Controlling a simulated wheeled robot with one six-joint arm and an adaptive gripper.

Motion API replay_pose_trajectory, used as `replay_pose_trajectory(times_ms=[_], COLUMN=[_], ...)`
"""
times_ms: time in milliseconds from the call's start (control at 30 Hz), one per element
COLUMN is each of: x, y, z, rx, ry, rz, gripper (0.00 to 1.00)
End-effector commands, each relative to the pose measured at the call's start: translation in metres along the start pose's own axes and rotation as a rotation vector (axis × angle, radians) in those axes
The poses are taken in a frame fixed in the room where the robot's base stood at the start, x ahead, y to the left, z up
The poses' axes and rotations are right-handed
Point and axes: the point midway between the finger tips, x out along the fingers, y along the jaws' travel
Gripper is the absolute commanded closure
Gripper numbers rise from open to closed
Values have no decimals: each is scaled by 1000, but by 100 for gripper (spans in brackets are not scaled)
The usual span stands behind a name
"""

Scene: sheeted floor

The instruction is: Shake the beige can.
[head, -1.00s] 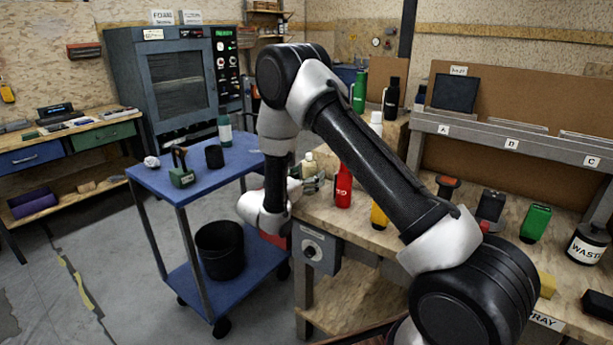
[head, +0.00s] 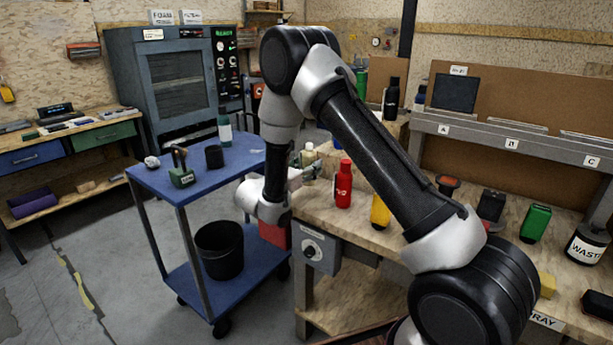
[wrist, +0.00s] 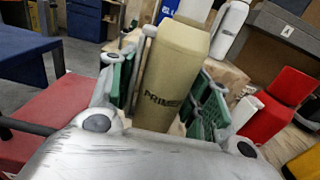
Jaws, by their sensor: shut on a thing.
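The beige can (wrist: 172,72), marked "PRIMER", stands between the green-padded fingers of my gripper (wrist: 165,105) in the wrist view. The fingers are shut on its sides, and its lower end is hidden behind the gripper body. In the head view the beige can (head: 309,154) shows small beside my gripper (head: 310,172), just left of the red bottle (head: 344,185). It looks close to upright. I cannot tell from these frames how far it is above the workbench.
The workbench (head: 330,222) carries a yellow bottle (head: 380,212), a green container (head: 535,223) and a waste jar (head: 587,243). A blue cart (head: 215,178) stands to the left, holding a green weight (head: 181,176) and a black cup (head: 214,157). Open floor lies left of the cart.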

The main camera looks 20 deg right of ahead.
Motion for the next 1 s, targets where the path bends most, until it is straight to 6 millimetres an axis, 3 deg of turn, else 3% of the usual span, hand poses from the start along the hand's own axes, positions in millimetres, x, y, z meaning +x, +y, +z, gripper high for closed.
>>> replay_pose_trajectory(times_ms=[200, 567, 1000], x=[0, 0, 0], y=[0, 0, 0], z=[14, 18, 84], rx=[1, 1, 2], ry=[-1, -1, -1], rz=[0, 0, 0], gripper=[60, 60, 60])
